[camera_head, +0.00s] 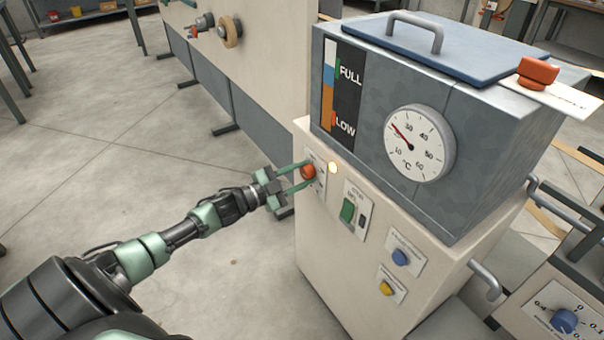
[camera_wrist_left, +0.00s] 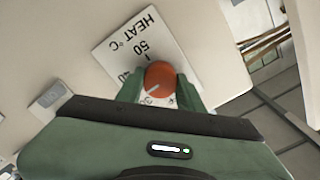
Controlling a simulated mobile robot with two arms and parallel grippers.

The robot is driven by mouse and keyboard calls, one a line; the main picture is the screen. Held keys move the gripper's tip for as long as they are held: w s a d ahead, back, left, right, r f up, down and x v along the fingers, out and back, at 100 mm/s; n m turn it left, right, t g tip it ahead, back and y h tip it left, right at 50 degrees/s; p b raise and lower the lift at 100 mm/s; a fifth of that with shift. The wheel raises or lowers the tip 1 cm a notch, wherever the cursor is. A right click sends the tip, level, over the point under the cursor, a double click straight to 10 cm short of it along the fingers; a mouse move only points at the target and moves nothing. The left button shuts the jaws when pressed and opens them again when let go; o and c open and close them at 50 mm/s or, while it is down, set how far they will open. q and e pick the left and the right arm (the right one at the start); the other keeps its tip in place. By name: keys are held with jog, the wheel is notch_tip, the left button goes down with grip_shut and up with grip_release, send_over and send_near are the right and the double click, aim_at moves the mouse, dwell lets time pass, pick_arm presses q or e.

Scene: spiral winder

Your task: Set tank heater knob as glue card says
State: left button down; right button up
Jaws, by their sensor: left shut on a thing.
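The orange-red tank heater knob (camera_head: 308,171) sits on the cream cabinet front, below the tank. My left gripper (camera_head: 299,175) has its two green fingers on either side of it and is shut on it. In the left wrist view the knob (camera_wrist_left: 160,77) has a white pointer line towards its lower left. Its plate (camera_wrist_left: 128,48) reads HEAT °C, with 50 and part of 40 showing; the fingers and knob cover the rest. The glue card (camera_head: 562,100) seems to be the white card under a red weight on the tank; its print is unreadable. My right gripper is out of view.
The grey tank (camera_head: 470,130) carries a dial thermometer (camera_head: 419,143) and a level strip. A lit lamp (camera_head: 333,168) is right of the knob. A green switch (camera_head: 348,210), a blue button (camera_head: 400,257) and a yellow button (camera_head: 386,288) are lower. Open floor lies left.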

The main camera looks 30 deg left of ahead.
pick_arm(q)
jog(key=m, duration=0.3)
jog(key=shift+f, duration=0.15)
jog(key=shift+m+b, duration=0.35)
jog(key=shift+m, duration=1.05)
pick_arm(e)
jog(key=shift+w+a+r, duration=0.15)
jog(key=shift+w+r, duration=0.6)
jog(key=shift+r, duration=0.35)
pick_arm(q)
jog(key=shift+m, duration=0.3)
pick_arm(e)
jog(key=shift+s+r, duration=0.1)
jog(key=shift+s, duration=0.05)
pick_arm(q)
jog(key=c, duration=1.1)
grip_release()
jog(key=shift+o, duration=1)
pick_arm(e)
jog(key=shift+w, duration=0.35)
